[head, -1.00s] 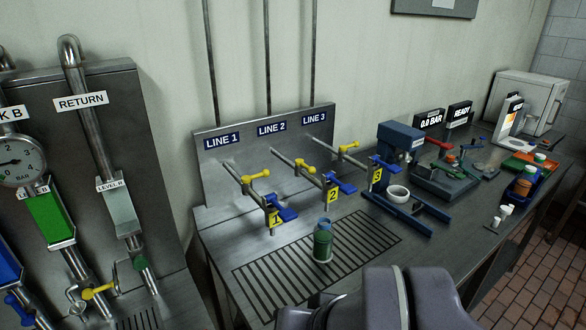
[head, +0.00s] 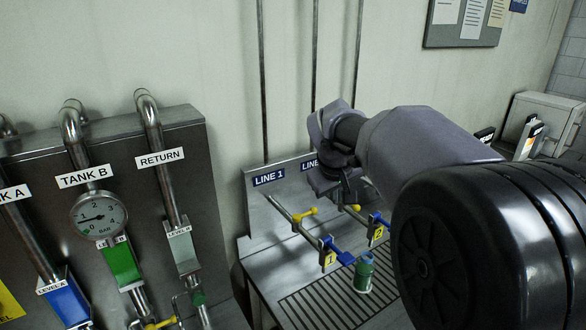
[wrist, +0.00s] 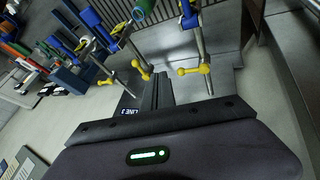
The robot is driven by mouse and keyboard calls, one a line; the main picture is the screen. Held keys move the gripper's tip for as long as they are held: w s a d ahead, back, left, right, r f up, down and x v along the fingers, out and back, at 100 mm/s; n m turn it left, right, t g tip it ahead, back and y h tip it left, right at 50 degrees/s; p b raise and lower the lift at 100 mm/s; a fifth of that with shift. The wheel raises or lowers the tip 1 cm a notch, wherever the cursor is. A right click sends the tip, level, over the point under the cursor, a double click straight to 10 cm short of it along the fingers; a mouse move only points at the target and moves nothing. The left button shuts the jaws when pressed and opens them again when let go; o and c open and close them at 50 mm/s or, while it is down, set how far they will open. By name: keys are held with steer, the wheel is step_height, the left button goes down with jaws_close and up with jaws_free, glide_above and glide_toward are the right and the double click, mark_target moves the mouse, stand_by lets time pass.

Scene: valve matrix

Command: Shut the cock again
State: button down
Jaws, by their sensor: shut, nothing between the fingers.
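Two blue-handled cocks show in the head view: line 1 (head: 345,258), with a yellow tag 1, and line 2 (head: 380,220), with a yellow tag 2. Each pipe also has a yellow handle, line 1's (head: 304,213) and line 2's (head: 351,208). Line 3 is hidden behind my arm there. The wrist view shows all three pipes, with line 1's yellow handle (wrist: 195,70) and blue handle (wrist: 189,20) at right. My gripper (head: 345,195) is shut and empty, above and beyond the line 1 and 2 handles, apparently touching none. Its fingers (wrist: 157,88) show in the wrist view.
The tank panel (head: 205,190) with a pressure gauge (head: 99,215) stands at left. The steel backboard (head: 255,205) is close behind the pipes.

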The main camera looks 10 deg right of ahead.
steer(key=w, duration=0.1)
steer(key=w+d, duration=0.1)
steer(key=w, duration=0.1)
steer(key=shift+w+f+n, duration=0.1)
steer(key=shift+w+n, duration=0.05)
steer(key=shift+n, duration=0.25)
steer(key=w+d+f+b, duration=0.1)
steer(key=w+d+f, duration=0.5)
steer(key=f, duration=0.3)
steer(key=shift+w+d+b, duration=0.15)
steer(key=shift+w+b, duration=0.05)
steer(key=shift+b, duration=0.2)
